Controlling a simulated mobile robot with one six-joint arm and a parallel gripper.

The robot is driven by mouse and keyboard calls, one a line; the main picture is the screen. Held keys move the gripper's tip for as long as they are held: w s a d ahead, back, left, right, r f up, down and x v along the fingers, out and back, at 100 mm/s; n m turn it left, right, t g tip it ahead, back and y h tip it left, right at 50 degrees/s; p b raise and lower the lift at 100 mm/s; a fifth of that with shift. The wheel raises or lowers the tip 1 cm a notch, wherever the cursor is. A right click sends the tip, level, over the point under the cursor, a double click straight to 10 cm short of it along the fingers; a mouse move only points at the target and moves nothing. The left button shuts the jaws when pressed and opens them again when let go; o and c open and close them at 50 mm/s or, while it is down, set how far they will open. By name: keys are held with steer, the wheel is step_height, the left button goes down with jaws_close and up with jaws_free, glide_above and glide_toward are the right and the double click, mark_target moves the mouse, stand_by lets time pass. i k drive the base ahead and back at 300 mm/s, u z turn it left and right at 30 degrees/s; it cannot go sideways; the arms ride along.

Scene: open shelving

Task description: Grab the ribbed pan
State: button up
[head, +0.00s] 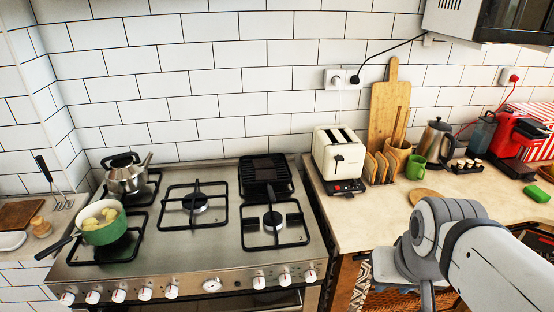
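A black ribbed pan (265,174) sits on the back right burner of the stove (165,245). It is dark and roughly square, with ridges across it. A darker flat patch at its far side may be its handle or wall; I cannot tell which. My grey and white arm shows at the lower right, in front of the counter and well apart from the pan. My gripper is not in view.
A green pot (103,232) with food and a steel kettle (127,178) stand on the left burners. A white toaster (338,155) stands right of the pan. Wooden boards (385,110), a green mug (416,166) and a red machine (518,135) are further right. The middle burners are empty.

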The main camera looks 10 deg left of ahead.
mark_target(268, 170)
steer(key=i, duration=0.9)
steer(key=u, duration=0.05)
